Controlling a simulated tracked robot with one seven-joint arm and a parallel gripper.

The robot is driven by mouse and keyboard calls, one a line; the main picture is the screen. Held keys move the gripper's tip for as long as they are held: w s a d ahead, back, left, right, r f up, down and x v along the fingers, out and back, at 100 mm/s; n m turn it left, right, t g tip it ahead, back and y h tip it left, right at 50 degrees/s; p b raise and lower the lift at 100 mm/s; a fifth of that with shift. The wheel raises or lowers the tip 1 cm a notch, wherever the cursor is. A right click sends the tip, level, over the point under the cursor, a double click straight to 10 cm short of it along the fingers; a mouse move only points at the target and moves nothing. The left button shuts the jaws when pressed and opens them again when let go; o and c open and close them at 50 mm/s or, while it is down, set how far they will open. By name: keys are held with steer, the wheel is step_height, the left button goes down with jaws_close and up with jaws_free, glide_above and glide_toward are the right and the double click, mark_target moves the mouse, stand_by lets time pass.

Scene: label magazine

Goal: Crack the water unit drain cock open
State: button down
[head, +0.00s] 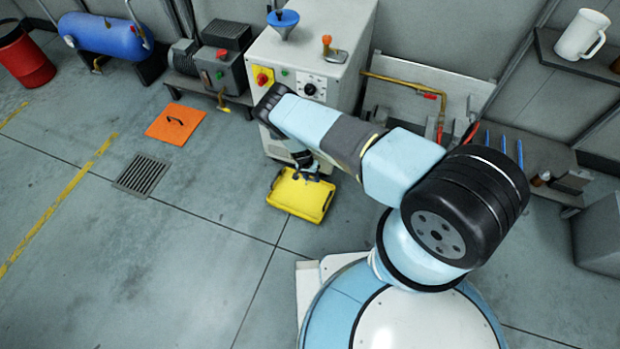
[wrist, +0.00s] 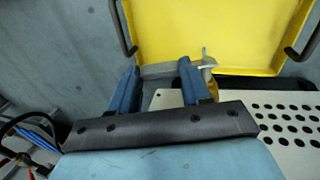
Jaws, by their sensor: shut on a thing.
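In the wrist view, my gripper (wrist: 159,68) has its two blue fingers closed on a grey lever (wrist: 160,71) that lies across between them. The lever runs right to a small brass drain cock (wrist: 208,64), just beyond the right finger. A yellow tray (wrist: 225,30) lies below and beyond the cock. In the head view, my gripper (head: 306,164) is low at the front foot of a pale grey cabinet (head: 345,50), just above the yellow tray (head: 300,205). My arm hides the cabinet's lower front and the cock there.
A perforated pale plate (wrist: 285,120) is close on the right of my gripper in the wrist view. An orange floor plate (head: 172,128) and a drain grate (head: 142,175) lie left. A pipe rack (head: 430,85) stands right of the cabinet.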

steer(key=shift+a, duration=0.2)
steer(key=c, duration=0.9)
jaws_free()
steer(key=o, duration=0.4)
steer(key=shift+d, duration=0.1)
steer(key=v, duration=1.3)
steer(key=shift+r, duration=0.35)
